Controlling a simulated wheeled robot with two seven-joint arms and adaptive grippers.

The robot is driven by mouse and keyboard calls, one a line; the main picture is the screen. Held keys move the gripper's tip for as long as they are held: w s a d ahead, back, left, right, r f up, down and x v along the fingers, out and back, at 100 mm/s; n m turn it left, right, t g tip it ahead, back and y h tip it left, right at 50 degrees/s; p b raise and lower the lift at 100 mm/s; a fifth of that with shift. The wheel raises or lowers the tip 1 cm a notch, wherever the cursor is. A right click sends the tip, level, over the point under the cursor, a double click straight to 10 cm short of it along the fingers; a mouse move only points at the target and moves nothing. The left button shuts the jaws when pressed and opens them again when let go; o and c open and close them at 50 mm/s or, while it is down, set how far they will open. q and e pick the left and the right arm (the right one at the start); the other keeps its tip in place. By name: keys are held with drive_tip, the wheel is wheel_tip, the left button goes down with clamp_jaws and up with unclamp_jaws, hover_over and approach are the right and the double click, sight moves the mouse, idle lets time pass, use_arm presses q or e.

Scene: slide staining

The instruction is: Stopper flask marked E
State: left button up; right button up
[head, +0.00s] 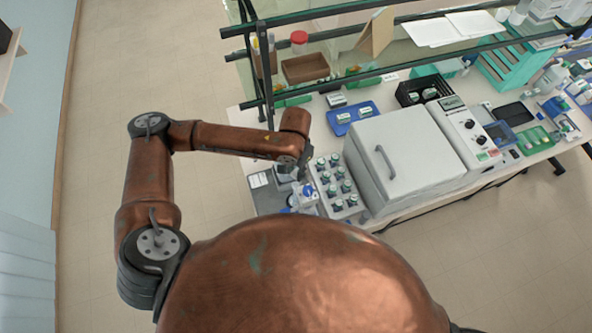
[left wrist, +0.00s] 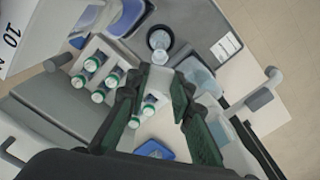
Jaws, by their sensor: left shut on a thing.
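My left gripper (left wrist: 168,75) reaches in with two green-padded fingers. It is shut on a small grey piece (left wrist: 160,57) at its fingertips, largely hidden; I cannot tell for sure whether it is a stopper. A dark round ring with a pale middle (left wrist: 158,39) shows just beyond the fingertips. In the head view the gripper (head: 292,172) is low over the left end of the bench, mostly covered by my arm. I cannot read a letter E on any vessel, so the flask marked E cannot be picked out. My right gripper is out of view.
A rack of capped bottles (head: 338,186) stands just right of the gripper; it also shows in the left wrist view (left wrist: 84,62). A white box with a handle (head: 404,155) stands further right. A blue tray (head: 353,117) lies behind. Shelf rails (head: 370,65) cross above the bench.

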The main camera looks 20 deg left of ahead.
use_arm(q)
drive_tip(key=shift+s+f+b, duration=0.1)
drive_tip(key=shift+f+b, duration=2)
drive_tip(key=shift+b, duration=0.65)
drive_tip(key=shift+f, duration=0.75)
drive_tip(key=shift+s+f+p, duration=0.1)
drive_tip(key=shift+f+p, duration=0.05)
drive_tip(key=shift+p, duration=1.1)
drive_tip(key=shift+f+p, duration=0.6)
drive_tip(key=shift+p, duration=0.2)
drive_tip(key=o, duration=0.9)
drive_tip(key=shift+o, duration=0.5)
drive_tip(key=o, duration=0.3)
